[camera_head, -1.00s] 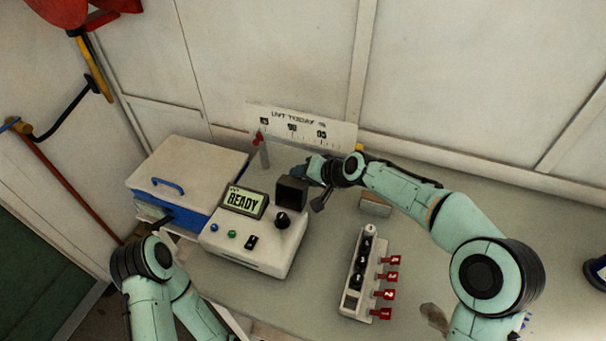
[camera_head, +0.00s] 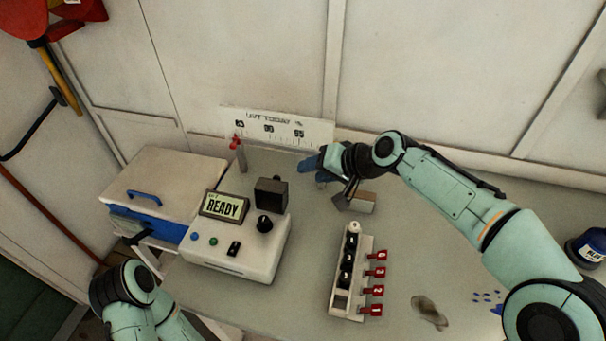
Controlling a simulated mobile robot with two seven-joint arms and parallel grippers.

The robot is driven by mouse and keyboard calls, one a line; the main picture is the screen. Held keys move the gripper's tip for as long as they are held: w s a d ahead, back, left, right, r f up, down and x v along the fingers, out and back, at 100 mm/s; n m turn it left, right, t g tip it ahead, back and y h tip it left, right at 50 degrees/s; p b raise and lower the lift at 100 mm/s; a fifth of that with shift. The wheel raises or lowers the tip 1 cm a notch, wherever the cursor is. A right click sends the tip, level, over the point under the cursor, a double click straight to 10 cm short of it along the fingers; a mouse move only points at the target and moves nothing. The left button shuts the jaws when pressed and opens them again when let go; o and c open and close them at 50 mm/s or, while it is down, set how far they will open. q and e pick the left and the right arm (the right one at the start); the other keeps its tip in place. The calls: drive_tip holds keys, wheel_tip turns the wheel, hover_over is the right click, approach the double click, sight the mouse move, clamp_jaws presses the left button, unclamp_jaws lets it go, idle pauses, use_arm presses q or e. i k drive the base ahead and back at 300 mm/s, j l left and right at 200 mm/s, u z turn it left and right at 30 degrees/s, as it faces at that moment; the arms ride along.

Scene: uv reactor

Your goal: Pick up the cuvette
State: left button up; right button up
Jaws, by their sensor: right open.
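A narrow white rack (camera_head: 346,304) stands on the bench at lower centre. It holds a row of dark-topped pieces (camera_head: 348,258) and one pale-topped piece (camera_head: 354,227) at its far end. I cannot tell which of these, if any, is the cuvette. My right gripper (camera_head: 342,203) hangs just beyond the rack's far end, beside a small beige block (camera_head: 364,204), and is open. Nothing shows between its jaws. My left gripper (camera_head: 127,228) is a dark shape at the blue-and-white box, largely hidden, and its jaws cannot be made out.
The white reactor (camera_head: 235,256), its screen reading READY, stands left of the rack, with a dark square block (camera_head: 270,193) on top. Red numbered tags (camera_head: 377,272) stick out right of the rack. A blue-and-white box (camera_head: 165,180) is at left. A brown stain (camera_head: 428,311) marks the bench.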

sight(263, 221)
drive_tip(key=k, duration=1.5)
